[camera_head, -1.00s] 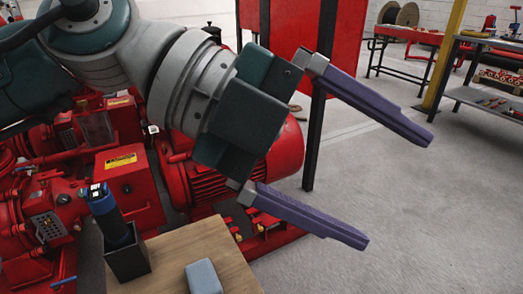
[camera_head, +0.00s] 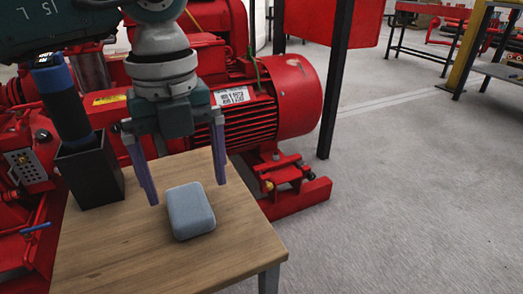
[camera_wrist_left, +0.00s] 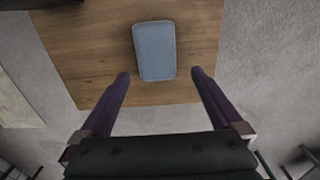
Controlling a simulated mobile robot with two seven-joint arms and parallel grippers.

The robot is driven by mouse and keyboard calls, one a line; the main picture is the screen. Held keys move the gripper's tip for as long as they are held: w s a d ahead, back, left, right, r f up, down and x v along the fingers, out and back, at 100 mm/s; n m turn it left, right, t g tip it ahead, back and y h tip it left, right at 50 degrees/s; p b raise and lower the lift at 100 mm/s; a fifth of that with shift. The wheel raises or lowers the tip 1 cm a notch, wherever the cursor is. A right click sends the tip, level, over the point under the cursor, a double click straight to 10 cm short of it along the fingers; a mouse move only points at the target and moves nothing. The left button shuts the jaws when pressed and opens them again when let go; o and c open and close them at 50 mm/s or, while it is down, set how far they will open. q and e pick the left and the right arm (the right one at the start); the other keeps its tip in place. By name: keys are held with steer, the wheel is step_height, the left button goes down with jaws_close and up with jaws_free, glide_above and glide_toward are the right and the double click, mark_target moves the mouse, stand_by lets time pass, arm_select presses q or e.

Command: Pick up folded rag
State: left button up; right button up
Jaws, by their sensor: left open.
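The folded rag (camera_head: 190,211) is a light blue-grey rounded block lying flat on a wooden table. My left gripper (camera_head: 188,194) is open and points down above the table, just behind the rag in the head view. Its two purple fingers are spread apart with nothing between them. In the left wrist view the rag (camera_wrist_left: 155,51) lies beyond the fingertips, roughly centred between the lines of the two fingers of the gripper (camera_wrist_left: 160,75). My right gripper is not in view.
The wooden table (camera_head: 130,262) has bare room around the rag. A black square holder (camera_head: 92,175) with a blue-topped dark tool (camera_head: 65,100) stands at the table's left. A red pump and motor (camera_head: 290,95) stand close behind. Open floor lies to the right.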

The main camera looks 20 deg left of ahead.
mark_target(191, 211)
arm_select(q)
steer(key=f+b, duration=0.1)
steer(key=f, duration=0.1)
steer(key=f+b, duration=0.1)
steer(key=s+f+b, duration=0.1)
steer(key=f, duration=0.1)
steer(key=shift+d+f, duration=0.1)
steer(key=shift+f, duration=0.2)
steer(key=shift+w+r, duration=0.1)
steer(key=shift+c, duration=0.4)
steer(key=c, duration=0.9)
